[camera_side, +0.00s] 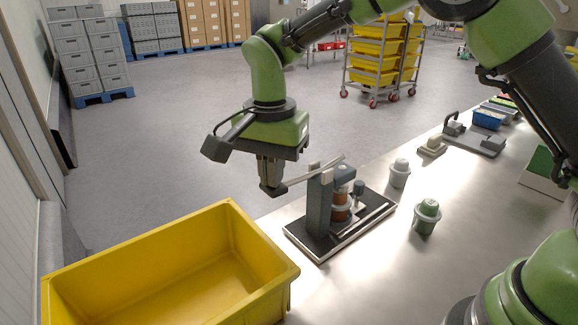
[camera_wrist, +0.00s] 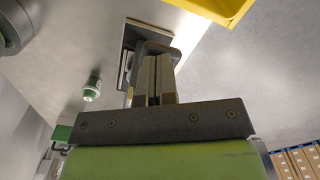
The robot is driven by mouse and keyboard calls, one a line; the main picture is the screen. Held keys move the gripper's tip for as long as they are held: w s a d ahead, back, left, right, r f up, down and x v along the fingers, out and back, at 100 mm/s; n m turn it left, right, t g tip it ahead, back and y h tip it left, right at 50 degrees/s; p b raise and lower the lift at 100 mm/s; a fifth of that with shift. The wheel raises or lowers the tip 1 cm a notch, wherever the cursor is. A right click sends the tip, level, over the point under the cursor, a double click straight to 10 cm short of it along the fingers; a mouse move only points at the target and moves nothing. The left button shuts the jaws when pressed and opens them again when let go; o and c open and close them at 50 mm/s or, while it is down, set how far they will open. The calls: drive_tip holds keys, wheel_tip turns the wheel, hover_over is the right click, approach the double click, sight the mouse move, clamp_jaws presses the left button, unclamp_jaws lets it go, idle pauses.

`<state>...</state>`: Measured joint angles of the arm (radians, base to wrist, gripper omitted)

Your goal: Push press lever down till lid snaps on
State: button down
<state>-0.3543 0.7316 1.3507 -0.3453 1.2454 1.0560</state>
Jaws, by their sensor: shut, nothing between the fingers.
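The press (camera_side: 319,205) stands on a dark base plate (camera_side: 375,213) on the steel table. Its light lever (camera_side: 318,172) slopes from high above the post down to the left. My gripper (camera_side: 272,190) is shut and empty, pointing down at the lever's low outer end; it looks to touch or overlap it, but I cannot tell contact. A jar with orange-brown contents (camera_side: 341,205) stands under the press head (camera_side: 344,173); its lid is hard to make out. In the wrist view my shut fingers (camera_wrist: 158,75) cover much of the press (camera_wrist: 133,45).
A large yellow bin (camera_side: 232,212) stands at the front left, close to the press. A grey-white cup (camera_side: 399,173) and a green-topped cup (camera_side: 426,218) stand right of the press. Grey fixtures (camera_side: 474,139) and a blue bin (camera_side: 488,120) lie farther back along the table.

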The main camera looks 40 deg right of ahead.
drive_tip(key=shift+f, duration=0.15)
drive_tip(key=shift+a+f, duration=0.1)
drive_tip(key=shift+f, duration=0.35)
idle(0.3)
drive_tip(key=shift+f, duration=0.85)
idle(0.5)
drive_tip(key=shift+s, duration=0.1)
